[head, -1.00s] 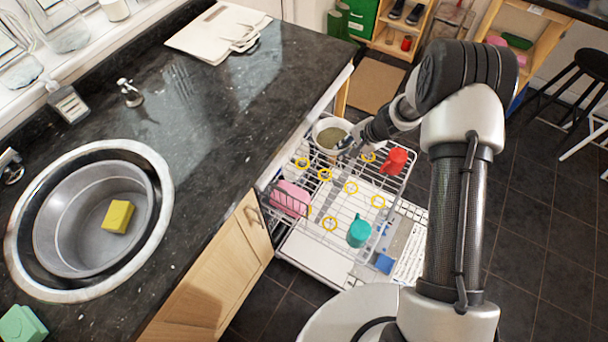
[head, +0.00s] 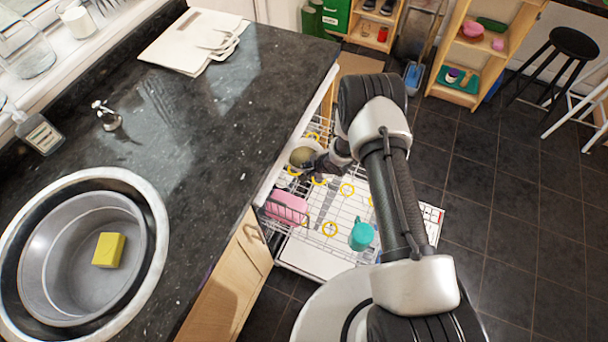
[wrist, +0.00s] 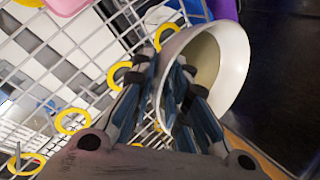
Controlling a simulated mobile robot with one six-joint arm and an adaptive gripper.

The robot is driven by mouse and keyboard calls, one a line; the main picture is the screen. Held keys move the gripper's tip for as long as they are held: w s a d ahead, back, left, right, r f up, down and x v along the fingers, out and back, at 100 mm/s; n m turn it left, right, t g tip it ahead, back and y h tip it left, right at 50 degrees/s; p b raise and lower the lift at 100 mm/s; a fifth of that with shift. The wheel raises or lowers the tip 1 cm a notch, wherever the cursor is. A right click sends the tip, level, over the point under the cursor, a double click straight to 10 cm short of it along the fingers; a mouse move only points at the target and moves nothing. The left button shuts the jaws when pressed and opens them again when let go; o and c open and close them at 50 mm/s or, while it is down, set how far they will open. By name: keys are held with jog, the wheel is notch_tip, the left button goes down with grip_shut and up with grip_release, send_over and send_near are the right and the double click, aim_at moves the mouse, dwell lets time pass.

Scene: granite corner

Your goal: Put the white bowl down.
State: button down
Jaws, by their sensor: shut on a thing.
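The white bowl (head: 305,143) is at the far left part of the pulled-out dish rack (head: 327,243), close to the counter edge. In the wrist view the bowl (wrist: 236,62) is tilted, with its opening facing right. My gripper (wrist: 163,72) is shut on the near part of its wall, one finger on each side. In the head view my gripper (head: 316,163) reaches the bowl from the right. Yellow rings (wrist: 70,121) mark spots on the rack; one lies right beside the bowl. I cannot tell whether the bowl touches the wires.
A pink item (head: 287,208) and a teal mug (head: 361,237) stand in the rack's near part. The granite counter (head: 190,130) borders the rack on the left. The middle of the rack looks clear. Dark floor lies to the right.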

notch_tip(320, 180, down, 8)
jog(key=shift+r+b, duration=0.1)
jog(key=shift+b, duration=1.15)
jog(key=c, duration=1.6)
grip_release()
jog(key=shift+o, duration=0.2)
